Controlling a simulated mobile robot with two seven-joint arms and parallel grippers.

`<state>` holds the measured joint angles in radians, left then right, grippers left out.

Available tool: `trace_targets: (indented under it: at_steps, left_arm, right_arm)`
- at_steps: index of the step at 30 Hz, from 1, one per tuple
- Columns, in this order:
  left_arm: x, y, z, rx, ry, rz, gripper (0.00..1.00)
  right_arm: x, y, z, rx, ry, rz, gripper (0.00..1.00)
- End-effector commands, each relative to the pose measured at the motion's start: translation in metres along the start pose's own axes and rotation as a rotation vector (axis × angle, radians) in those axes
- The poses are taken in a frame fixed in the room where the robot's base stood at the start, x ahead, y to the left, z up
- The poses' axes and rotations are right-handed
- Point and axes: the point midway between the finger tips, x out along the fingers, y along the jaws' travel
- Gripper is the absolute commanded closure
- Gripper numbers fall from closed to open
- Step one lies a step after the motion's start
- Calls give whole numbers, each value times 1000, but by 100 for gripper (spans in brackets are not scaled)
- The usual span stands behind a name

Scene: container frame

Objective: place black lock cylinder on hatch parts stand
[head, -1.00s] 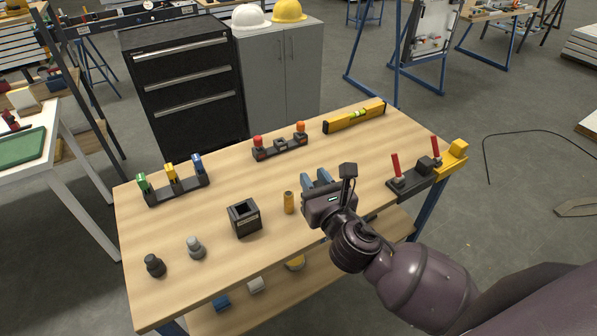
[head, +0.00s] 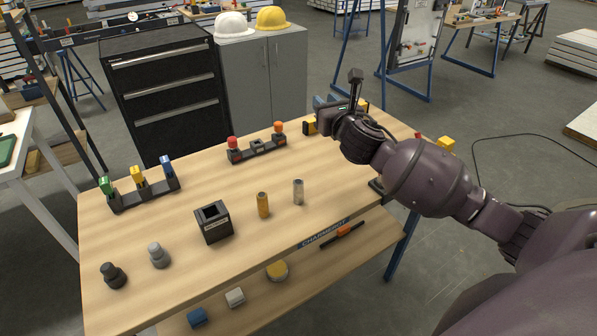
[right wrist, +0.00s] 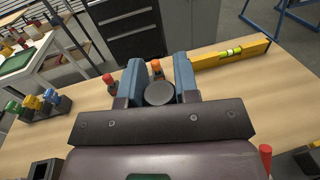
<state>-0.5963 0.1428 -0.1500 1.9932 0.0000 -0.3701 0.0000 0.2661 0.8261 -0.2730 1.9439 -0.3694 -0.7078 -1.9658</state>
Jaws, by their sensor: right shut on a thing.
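My right gripper (head: 328,101) is over the far right part of the workbench, near the yellow level. In the right wrist view its blue fingers are shut on a dark round-topped piece, which looks like the black lock cylinder (right wrist: 160,93). In the head view the piece is hidden by the gripper. A dark stand (head: 236,156) with a red and an orange knob is at the back of the bench, left of the gripper; I cannot tell whether this is the hatch parts stand. My left gripper is not in view.
A brass cylinder (head: 263,205) and a silver cylinder (head: 298,191) stand upright near the front edge. A black open box (head: 213,222), two knobbed pieces and a rack of coloured clips (head: 145,192) are to the left. The yellow level (right wrist: 230,52) lies at the back.

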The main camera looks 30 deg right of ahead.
Motion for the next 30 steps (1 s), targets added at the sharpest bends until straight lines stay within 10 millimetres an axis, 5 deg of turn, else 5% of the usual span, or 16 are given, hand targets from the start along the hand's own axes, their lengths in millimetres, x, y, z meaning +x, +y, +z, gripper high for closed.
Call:
trace_targets:
  at_steps: [16,30]
  left_arm:
    - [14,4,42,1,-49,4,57]
    - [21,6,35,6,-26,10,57]
  right_arm:
    - [-1,1,-124,1,8,-2,100]
    - [-1,0,-163,0,5,-1,100]
